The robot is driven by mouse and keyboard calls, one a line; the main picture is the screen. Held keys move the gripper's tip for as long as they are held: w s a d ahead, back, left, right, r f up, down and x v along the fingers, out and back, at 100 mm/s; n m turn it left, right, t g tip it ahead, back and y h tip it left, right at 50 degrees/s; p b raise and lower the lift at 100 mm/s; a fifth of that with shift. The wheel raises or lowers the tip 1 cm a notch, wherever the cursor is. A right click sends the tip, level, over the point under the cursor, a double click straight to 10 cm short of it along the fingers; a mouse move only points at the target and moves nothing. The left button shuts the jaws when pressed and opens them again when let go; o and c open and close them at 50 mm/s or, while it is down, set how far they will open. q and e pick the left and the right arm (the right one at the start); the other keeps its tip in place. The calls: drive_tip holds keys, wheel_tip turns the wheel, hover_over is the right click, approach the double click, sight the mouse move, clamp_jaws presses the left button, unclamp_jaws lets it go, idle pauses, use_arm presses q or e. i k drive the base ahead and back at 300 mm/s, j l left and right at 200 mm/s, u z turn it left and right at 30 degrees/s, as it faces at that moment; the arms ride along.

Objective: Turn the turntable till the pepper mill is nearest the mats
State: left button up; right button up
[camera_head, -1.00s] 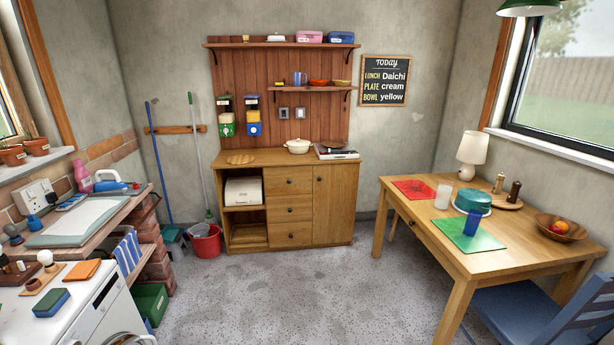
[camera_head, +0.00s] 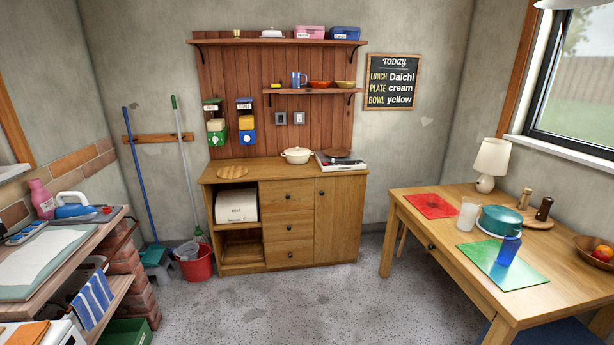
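The turntable (camera_head: 536,224), a round wooden board, is on the table at the right, partly hidden behind a teal lidded pot (camera_head: 497,221). The dark pepper mill (camera_head: 544,209) stands upright on its right part. A paler wooden mill (camera_head: 525,199) stands to its left and farther back. I cannot tell whether the pot touches the turntable. The red mat (camera_head: 430,206) lies at the table's far left, and the green mat (camera_head: 488,267) lies in front of the pot. The pepper mill is on the side away from both mats. Neither gripper is in view.
A blue cup (camera_head: 508,250) stands on the green mat, and a whitish tumbler (camera_head: 467,216) is left of the pot. A lamp (camera_head: 491,160) stands behind and a fruit bowl (camera_head: 591,252) at right. The floor (camera_head: 300,308) before the wooden cabinet (camera_head: 286,220) is clear.

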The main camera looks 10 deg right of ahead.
sight(528, 216)
drive_tip(key=i, duration=1.6)
drive_tip(key=z, duration=3.75)
